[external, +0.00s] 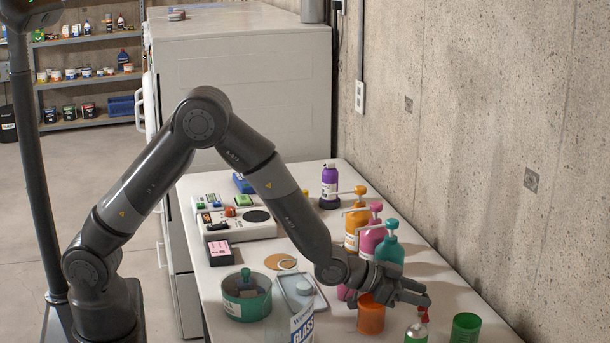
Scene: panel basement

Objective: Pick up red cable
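I cannot make out a red cable for certain in the external view. A small red piece (422,314) shows just under my gripper's fingertips, right above a green bottle (416,333) at the bottom edge; it looks like the bottle's top. My gripper (424,300) reaches over the front right of the white table (345,285), fingers pointing right. It is seen from the side, so its opening is unclear. I cannot tell whether it touches the red piece.
Orange (357,212), pink (372,236) and teal (391,247) pump bottles stand close behind my gripper. An orange cup (371,316) and a green cup (465,328) are near it. A white panel device (243,226) lies farther back. A concrete wall (490,130) borders the table.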

